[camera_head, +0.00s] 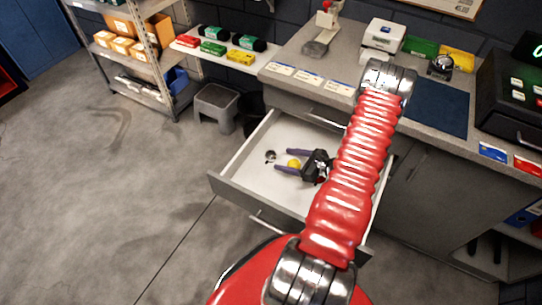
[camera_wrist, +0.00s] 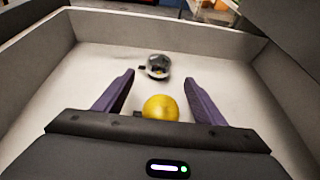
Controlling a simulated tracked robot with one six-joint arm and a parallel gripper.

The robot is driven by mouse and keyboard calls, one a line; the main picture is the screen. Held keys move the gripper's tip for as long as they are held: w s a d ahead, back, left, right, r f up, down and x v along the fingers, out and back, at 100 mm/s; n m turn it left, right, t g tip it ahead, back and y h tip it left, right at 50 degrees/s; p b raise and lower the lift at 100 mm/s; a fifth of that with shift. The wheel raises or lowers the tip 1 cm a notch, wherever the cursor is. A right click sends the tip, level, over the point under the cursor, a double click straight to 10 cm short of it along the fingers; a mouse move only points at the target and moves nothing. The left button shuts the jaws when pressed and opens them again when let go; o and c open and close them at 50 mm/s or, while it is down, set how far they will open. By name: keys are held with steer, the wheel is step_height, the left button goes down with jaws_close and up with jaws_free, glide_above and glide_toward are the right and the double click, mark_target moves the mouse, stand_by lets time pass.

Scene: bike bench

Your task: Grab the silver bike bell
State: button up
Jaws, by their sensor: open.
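The silver bike bell (camera_head: 270,156) lies on the white floor of the open drawer (camera_head: 240,190). In the wrist view the silver bell (camera_wrist: 158,66) sits just beyond my fingertips, roughly centred between them. A yellow bell (camera_wrist: 160,108) is nearer to my palm, between the purple fingers in the picture; it also shows in the head view (camera_head: 294,163). My gripper (camera_head: 283,160) is open and inside the drawer's outline, its fingers pointing left at the silver bell. I see no contact with either bell. The gripper's exact height above the drawer floor is hard to tell.
The drawer's walls (camera_wrist: 35,50) surround the gripper on several sides. The workbench (camera_head: 300,70) stands behind, with a shiny domed object (camera_head: 440,66) and a dark till-like machine (camera_head: 515,95) on it. A grey step stool (camera_head: 215,105) stands left of the drawer.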

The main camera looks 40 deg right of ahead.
mark_target(276, 157)
steer(key=shift+x, duration=2.55)
steer(key=shift+a+r, duration=0.15)
steer(key=c, duration=1.2)
steer(key=shift+o, duration=0.2)
steer(key=shift+r, duration=0.2)
step_height(276, 157, up, 10)
steer(key=shift+f, duration=0.2)
